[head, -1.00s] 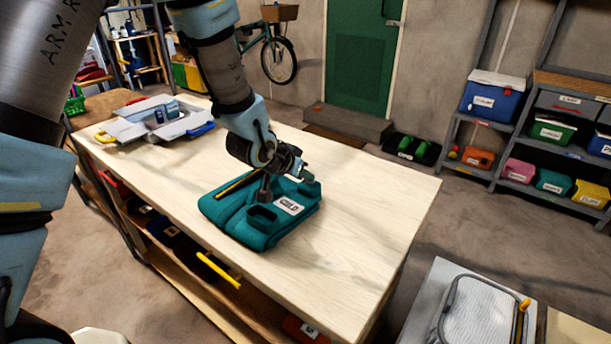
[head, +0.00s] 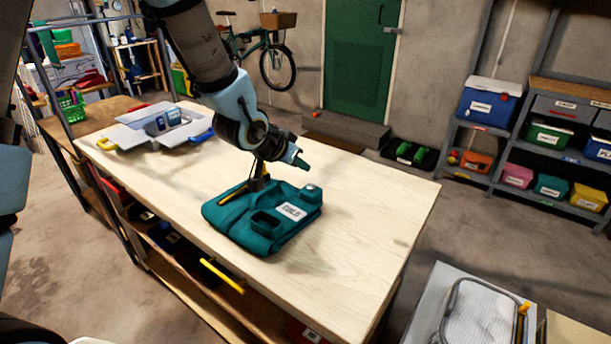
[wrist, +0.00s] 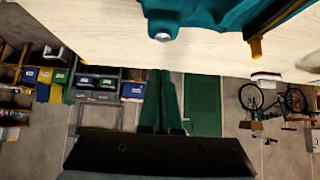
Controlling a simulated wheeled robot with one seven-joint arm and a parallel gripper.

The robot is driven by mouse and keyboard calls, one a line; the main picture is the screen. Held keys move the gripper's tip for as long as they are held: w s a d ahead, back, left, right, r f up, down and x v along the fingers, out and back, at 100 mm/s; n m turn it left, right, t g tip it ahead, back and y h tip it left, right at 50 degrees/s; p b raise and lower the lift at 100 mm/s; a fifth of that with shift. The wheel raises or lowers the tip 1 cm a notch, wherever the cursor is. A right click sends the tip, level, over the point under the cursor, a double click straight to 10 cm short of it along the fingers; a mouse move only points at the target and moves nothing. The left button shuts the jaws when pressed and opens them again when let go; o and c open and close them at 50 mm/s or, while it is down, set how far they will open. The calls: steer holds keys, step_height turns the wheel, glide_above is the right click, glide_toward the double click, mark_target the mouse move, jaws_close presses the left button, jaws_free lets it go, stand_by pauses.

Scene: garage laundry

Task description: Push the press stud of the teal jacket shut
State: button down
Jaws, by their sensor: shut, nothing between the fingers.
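The folded teal jacket (head: 240,232) lies on the pale wooden table, with a white label and a pocket on top. Its press stud (head: 311,187) is a small grey round piece at the far right corner. The stud (wrist: 162,37) also shows as a silver disc in the wrist view, on the jacket edge at the top. I cannot tell whether it is pressed shut. My gripper (head: 301,162) is above the jacket, its teal fingertips close to the stud's corner but raised clear of it. Its fingers (wrist: 160,72) are together and empty.
The wooden table (head: 370,215) is clear right of the jacket. A grey open tray (head: 155,125) with yellow and blue handles stands at the table's far left. A yellow handle (head: 222,277) sticks out below the front edge. Shelves with bins stand beyond at right.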

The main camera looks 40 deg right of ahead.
steer(key=v, duration=0.6)
steer(key=shift+w, duration=0.1)
stand_by(0.4)
steer(key=w+a+n+t+y, duration=0.1)
steer(key=w+a+n+y, duration=0.3)
steer(key=a, duration=0.6)
steer(key=w+a+n+t+y, duration=0.1)
steer(key=w+a+n, duration=0.1)
steer(key=w+a, duration=0.6)
steer(key=s+a+n+g+y, duration=0.1)
steer(key=s+a+n, duration=0.2)
steer(key=a, duration=0.9)
steer(key=s+a+n+g+y, duration=0.1)
steer(key=s+a+n+y, duration=0.1)
steer(key=a, duration=1)
steer(key=s+f+n, duration=0.1)
steer(key=n, duration=0.1)
steer(key=shift+n+g, duration=0.4)
steer(key=shift+s, duration=0.15)
